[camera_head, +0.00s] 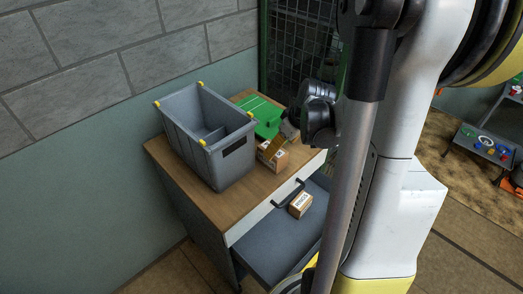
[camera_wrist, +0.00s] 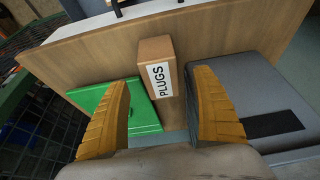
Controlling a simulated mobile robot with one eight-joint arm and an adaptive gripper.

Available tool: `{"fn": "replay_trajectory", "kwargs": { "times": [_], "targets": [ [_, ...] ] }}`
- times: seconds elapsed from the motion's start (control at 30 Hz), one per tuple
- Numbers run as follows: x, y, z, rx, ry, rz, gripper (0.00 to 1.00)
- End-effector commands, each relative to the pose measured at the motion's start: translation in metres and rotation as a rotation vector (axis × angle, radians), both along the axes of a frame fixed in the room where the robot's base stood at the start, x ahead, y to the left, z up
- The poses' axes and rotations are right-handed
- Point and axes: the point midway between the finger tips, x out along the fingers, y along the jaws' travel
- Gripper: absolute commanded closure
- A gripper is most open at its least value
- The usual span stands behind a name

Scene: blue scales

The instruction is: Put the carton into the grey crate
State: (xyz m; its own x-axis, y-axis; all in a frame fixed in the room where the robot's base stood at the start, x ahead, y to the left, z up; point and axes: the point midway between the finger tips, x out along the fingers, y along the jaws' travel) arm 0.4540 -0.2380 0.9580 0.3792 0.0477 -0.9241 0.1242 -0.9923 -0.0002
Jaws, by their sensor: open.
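The brown carton with a white PLUGS label (camera_wrist: 156,62) stands on the wooden cabinet top, ahead of and between my fingers in the wrist view. In the head view the carton (camera_head: 280,161) is small and partly hidden by my gripper (camera_head: 270,147). My gripper, with two ribbed orange-brown fingers (camera_wrist: 164,105), is open and empty; no contact with the carton shows. The grey crate (camera_head: 232,162), with yellow corners, stands left of the carton in the head view. The crate (camera_wrist: 250,95) is at the right in the wrist view.
A green case (camera_head: 261,114) lies behind the carton and also shows at left in the wrist view (camera_wrist: 145,112). The cabinet's drawer (camera_head: 273,236) is pulled out, with another labelled carton (camera_head: 300,204) in it. A wire mesh (camera_head: 300,45) stands behind.

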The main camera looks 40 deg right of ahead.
Motion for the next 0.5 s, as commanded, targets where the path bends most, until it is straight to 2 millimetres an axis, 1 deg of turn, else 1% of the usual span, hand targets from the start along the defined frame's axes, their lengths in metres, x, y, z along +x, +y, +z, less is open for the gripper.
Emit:
{"fn": "replay_trajectory", "kwargs": {
  "times": [0.03, 0.1, 0.27, 0.37, 0.5],
  "targets": [
    [0.004, 0.001, -0.011, 0.000, 0.000, 0.001, 0.22],
    [0.007, 0.001, -0.017, 0.000, 0.000, 0.001, 0.22],
    [0.011, 0.001, -0.024, -0.001, -0.001, 0.000, 0.22],
    [0.017, 0.002, -0.035, -0.001, -0.001, 0.001, 0.22],
    [0.028, 0.003, -0.056, 0.000, -0.001, 0.001, 0.22]
  ]
}}
